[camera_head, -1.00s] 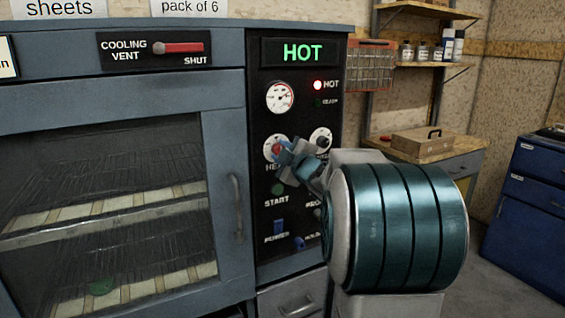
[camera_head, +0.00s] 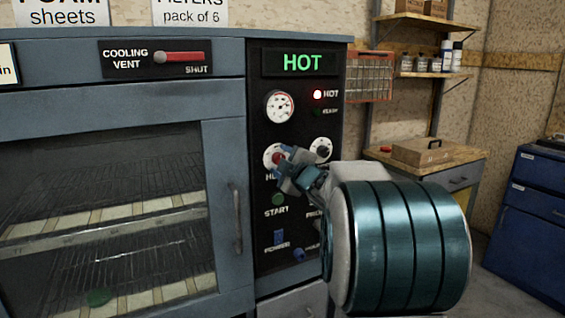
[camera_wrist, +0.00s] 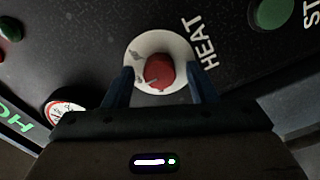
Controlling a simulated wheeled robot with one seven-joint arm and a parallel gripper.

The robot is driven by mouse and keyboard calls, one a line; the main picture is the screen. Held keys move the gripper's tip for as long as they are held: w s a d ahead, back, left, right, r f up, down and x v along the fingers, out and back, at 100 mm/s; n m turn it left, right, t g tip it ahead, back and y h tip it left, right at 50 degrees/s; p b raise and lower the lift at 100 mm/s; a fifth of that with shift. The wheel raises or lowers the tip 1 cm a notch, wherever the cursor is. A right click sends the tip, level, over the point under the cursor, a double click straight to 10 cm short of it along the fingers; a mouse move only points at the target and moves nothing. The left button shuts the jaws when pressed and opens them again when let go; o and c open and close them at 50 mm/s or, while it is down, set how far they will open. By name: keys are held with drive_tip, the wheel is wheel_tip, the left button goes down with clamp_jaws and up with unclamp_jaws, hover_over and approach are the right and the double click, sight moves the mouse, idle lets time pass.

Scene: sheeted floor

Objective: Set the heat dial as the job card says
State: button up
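The heat dial (camera_head: 269,154) is a white disc with a red knob on the oven's black control panel (camera_head: 262,232). It also shows in the wrist view (camera_wrist: 160,68), next to the word HEAT. My gripper (camera_head: 284,166) is right at the dial and partly covers it in the head view. In the wrist view my gripper (camera_wrist: 160,76) is open, with one blue finger on each side of the red knob and gaps between. The dial's exact setting is too small to read. A white card (camera_head: 8,68) is cut off at the left edge; only "in" shows.
A second dial (camera_head: 321,149) sits right of the heat dial. The green start button (camera_head: 278,200) and blue power switch (camera_head: 279,237) are below.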

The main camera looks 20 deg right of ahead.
drive_tip(key=s, duration=1.3)
drive_tip(key=shift+s+d, duration=0.2)
drive_tip(key=shift+s, duration=0.2)
drive_tip(key=shift+r+p, duration=0.1)
drive_tip(key=shift+p, duration=0.3)
drive_tip(key=s+a+f+m+g+p, duration=0.3)
drive_tip(key=s+a+m+g+p, duration=0.3)
drive_tip(key=s+a, duration=0.3)
drive_tip(key=s+a+f+m+g+p, duration=0.3)
drive_tip(key=s+a+m+g+p, duration=0.4)
drive_tip(key=s, duration=0.4)
drive_tip(key=a+g+p, duration=0.1)
drive_tip(key=a+g, duration=0.1)
drive_tip(key=shift+s+a+f+h, duration=0.25)
drive_tip(key=shift+a+f+h, duration=0.05)
drive_tip(key=shift+f, duration=0.05)
